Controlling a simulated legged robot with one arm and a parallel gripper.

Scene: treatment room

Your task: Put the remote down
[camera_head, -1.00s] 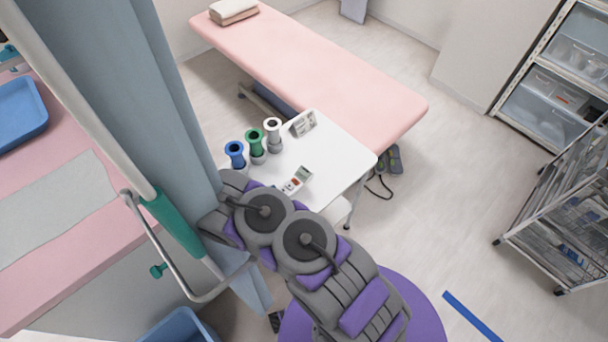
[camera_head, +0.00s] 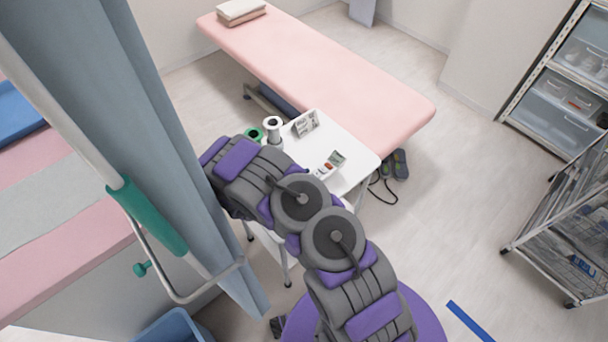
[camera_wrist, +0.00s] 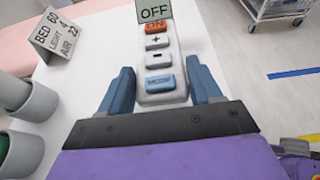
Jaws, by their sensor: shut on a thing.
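The remote is white with a grey-green screen reading OFF, a red ON button and blue and white buttons. It shows in the wrist view (camera_wrist: 156,62) and in the head view (camera_head: 330,165), over the white side table (camera_head: 350,181). My gripper (camera_wrist: 160,72) has its blue fingers on both sides of the remote's lower body, shut on it. I cannot tell whether the remote touches the tabletop.
A small sign (camera_head: 305,123) stands on the table, left of the remote. A grey holder (camera_head: 273,132) and a green-topped one (camera_head: 253,134) stand beyond my arm. A pink bed (camera_head: 330,75) lies behind the table, a wire cart (camera_head: 570,215) to the right.

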